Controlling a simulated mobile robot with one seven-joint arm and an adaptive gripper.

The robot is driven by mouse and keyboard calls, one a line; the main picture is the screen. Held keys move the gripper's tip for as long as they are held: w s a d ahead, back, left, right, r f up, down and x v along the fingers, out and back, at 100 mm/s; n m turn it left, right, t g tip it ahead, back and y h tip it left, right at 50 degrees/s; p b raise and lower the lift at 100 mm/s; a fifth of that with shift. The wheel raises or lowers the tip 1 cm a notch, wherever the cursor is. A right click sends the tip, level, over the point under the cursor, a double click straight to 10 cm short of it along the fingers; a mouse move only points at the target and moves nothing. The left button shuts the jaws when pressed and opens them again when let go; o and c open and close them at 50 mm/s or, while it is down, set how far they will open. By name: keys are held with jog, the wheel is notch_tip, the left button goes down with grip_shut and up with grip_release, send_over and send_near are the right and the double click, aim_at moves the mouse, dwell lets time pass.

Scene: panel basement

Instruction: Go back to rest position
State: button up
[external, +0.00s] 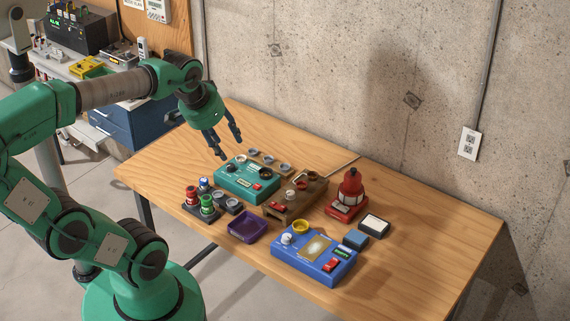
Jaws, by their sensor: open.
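My gripper (222,142) is open and empty. It hangs above the far left part of the wooden table (420,210), its fingers pointing down. The teal control box (247,181) lies just below and to the right of the fingers, apart from them as far as I can tell. My green arm reaches in from the left side of the picture.
A brown panel (293,196), a blue panel (313,256), a purple tray (243,227), a red device (348,196) and a rack of coloured knobs (208,201) crowd the table's middle. The right end is clear. A concrete wall (330,70) stands behind.

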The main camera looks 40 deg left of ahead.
jog(key=shift+n+t, duration=0.3)
jog(key=shift+n, duration=0.1)
jog(key=s, duration=0.4)
jog(key=shift+f, duration=0.15)
dwell(1.0)
